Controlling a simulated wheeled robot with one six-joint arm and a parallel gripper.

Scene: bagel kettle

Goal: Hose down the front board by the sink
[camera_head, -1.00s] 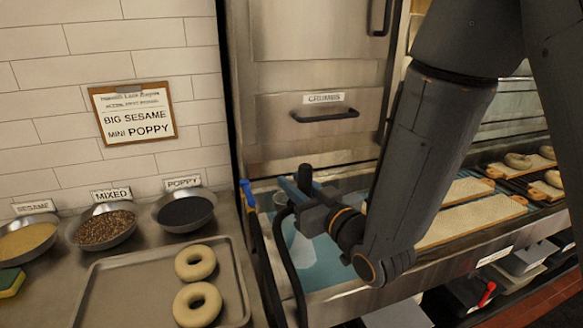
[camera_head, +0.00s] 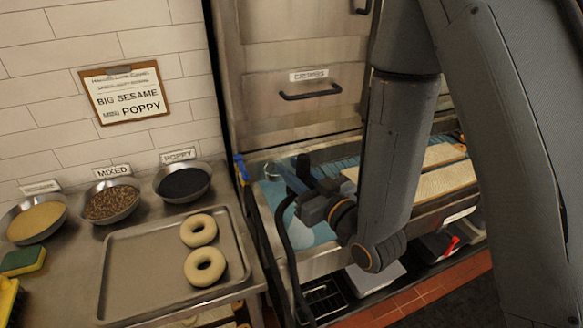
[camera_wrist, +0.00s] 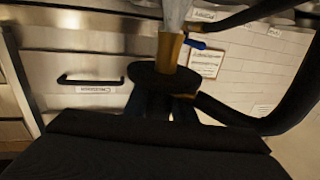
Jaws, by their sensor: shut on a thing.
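My gripper (camera_head: 306,190) is shut on the spray nozzle, over the left part of the sink. In the wrist view the nozzle (camera_wrist: 170,50) is brass-coloured with a dark collar, and a pale streak extends from its end; I cannot tell for sure if it is water. A black hose (camera_head: 290,245) hangs from the nozzle. The sink (camera_head: 325,262) has a steel front and a blue interior. The front board (camera_head: 445,181), long with a pale cover and wooden end, lies to the right of my gripper, partly hidden by my arm. A second board (camera_head: 444,154) lies behind it.
Left of the sink, a tray (camera_head: 135,270) with two bagels (camera_head: 200,230) stands on the counter near several seed bowls (camera_head: 182,183). A steel cabinet with a labelled drawer (camera_head: 310,90) rises behind the sink. Bins and a red-handled item (camera_head: 452,244) sit below.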

